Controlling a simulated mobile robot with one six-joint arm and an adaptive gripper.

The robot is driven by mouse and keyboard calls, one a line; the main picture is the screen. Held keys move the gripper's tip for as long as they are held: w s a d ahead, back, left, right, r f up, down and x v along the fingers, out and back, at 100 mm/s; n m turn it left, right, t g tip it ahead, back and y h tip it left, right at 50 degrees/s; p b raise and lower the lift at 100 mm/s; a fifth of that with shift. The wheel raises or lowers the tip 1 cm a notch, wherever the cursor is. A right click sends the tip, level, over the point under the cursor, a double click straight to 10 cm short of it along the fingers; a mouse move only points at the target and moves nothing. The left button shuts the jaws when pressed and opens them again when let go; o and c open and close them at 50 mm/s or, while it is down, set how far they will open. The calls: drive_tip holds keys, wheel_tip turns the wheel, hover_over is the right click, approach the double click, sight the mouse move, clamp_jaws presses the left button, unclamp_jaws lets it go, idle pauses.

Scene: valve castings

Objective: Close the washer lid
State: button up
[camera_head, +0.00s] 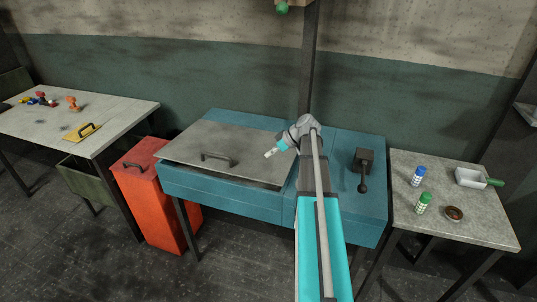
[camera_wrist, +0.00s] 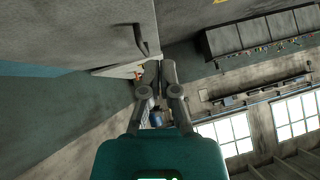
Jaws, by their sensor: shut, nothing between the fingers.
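The washer (camera_head: 225,198) is a blue-teal cabinet on legs in the middle of the head view. Its flat grey lid (camera_head: 235,139) lies almost level over the left part, with a dark gap along its front edge. A dark bar handle (camera_head: 217,158) stands near the lid's front; it also shows in the wrist view (camera_wrist: 140,40). My gripper (camera_head: 269,154) is to the right of the handle, over the lid's right side, apart from the handle. In the wrist view my gripper (camera_wrist: 160,66) has its fingers together and empty.
A black lever block (camera_head: 364,165) stands on the washer's right top. The right table (camera_head: 480,219) holds bottles, a bowl and a metal pan. A red bin (camera_head: 150,195) stands left of the washer. The left table (camera_head: 90,118) holds castings and a yellow handled plate.

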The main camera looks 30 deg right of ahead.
drive_tip(key=o, duration=0.4)
drive_tip(key=shift+a, duration=0.3)
drive_tip(key=o, duration=0.3)
drive_tip(key=s+a+f+m+g+h, duration=0.1)
drive_tip(key=s+a+f+g, duration=0.1)
drive_tip(key=a, duration=0.6)
drive_tip(key=s+a+f+m+g+h, duration=0.1)
drive_tip(key=s+a, duration=0.1)
drive_tip(key=a, duration=0.7)
drive_tip(key=shift+f+m+g, duration=0.4)
drive_tip(key=s+a+f+m+g+h, duration=0.2)
drive_tip(key=s+a+h, duration=0.3)
drive_tip(key=s+a, duration=0.5)
drive_tip(key=shift+s+a+m, duration=0.4)
drive_tip(key=shift+a+m, duration=0.5)
drive_tip(key=shift+a, duration=1.4)
drive_tip(key=shift+d, duration=0.1)
